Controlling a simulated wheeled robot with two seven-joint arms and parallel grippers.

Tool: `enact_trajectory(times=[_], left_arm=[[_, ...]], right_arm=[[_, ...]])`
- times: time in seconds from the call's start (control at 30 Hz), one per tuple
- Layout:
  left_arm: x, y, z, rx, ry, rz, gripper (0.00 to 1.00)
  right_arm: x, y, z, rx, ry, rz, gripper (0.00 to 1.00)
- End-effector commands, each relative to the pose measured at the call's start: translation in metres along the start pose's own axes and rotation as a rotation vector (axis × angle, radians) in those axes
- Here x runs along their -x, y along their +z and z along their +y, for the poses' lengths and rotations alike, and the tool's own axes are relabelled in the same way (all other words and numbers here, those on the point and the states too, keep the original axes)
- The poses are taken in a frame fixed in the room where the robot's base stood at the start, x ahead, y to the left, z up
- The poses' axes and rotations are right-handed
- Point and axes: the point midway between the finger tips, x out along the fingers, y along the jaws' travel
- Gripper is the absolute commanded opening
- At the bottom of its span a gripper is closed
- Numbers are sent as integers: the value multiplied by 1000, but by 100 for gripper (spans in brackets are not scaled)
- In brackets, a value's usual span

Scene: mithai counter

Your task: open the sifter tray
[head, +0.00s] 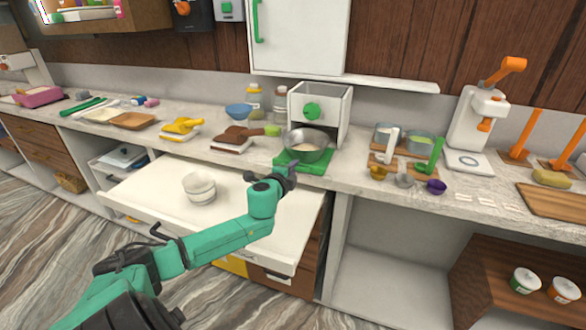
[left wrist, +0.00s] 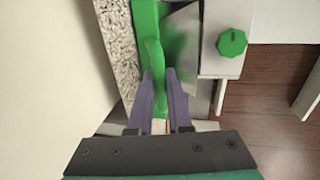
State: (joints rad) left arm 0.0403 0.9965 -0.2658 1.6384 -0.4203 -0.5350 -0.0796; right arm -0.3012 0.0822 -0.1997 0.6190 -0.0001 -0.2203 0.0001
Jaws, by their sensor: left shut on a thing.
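The sifter (head: 337,108) is a white box with a green knob (head: 312,111) on the counter, and the knob also shows in the left wrist view (left wrist: 231,43). At its foot lies the green sifter tray (head: 314,167), with a metal bowl (head: 322,155) of pale stuff on it. My left gripper (head: 284,176) is at the tray's front edge. In the left wrist view its purple fingers (left wrist: 159,85) are shut on the tray's upright green handle (left wrist: 153,62). The gripper partly hides the handle in the head view. My right gripper is not in view.
Below the counter, a wide white drawer (head: 160,205) stands open with a white bowl (head: 199,188) on it, under my left arm.

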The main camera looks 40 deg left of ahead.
Motion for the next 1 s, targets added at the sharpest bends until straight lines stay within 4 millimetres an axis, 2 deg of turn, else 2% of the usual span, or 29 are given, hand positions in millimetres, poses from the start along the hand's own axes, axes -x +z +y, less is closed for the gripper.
enact_trajectory(times=[0.17, 0.2, 0.23, 0.63, 1.0], left_arm=[[0, 0, 0, 0, 0, 1, 0], [0, 0, 0, 0, 0, 1, 29], [0, 0, 0, 0, 0, 1, 30], [5, 0, 1, -1, 1, 0, 30], [48, 0, 2, -1, 5, 2, 30]], right_arm=[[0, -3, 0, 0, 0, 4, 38], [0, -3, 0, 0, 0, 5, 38], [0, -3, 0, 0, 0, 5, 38], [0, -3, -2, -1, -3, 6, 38], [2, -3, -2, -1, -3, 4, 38]])
